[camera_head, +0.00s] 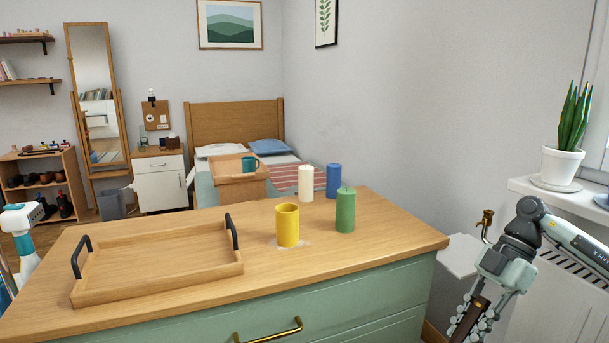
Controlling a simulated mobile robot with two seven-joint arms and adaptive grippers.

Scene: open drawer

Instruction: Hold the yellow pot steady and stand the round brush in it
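The yellow pot (287,226) is an upright, open-topped cylinder. It stands on the wooden top of the green drawer unit, right of the tray, with nothing showing above its rim. I cannot make out a round brush. My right gripper (468,322) hangs pointing down off the right side of the unit, well away from the pot and partly cut by the lower frame edge. A brown and dark strip shows at its fingers; I cannot tell whether it is a held thing. My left gripper cannot be made out; only a white and teal part shows at the left edge.
A wooden tray (160,290) with black handles fills the left of the top (390,245). A green candle (346,211), a white candle (306,184) and a blue candle (333,182) stand behind and right of the pot. A potted plant (562,162) is on the sill.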

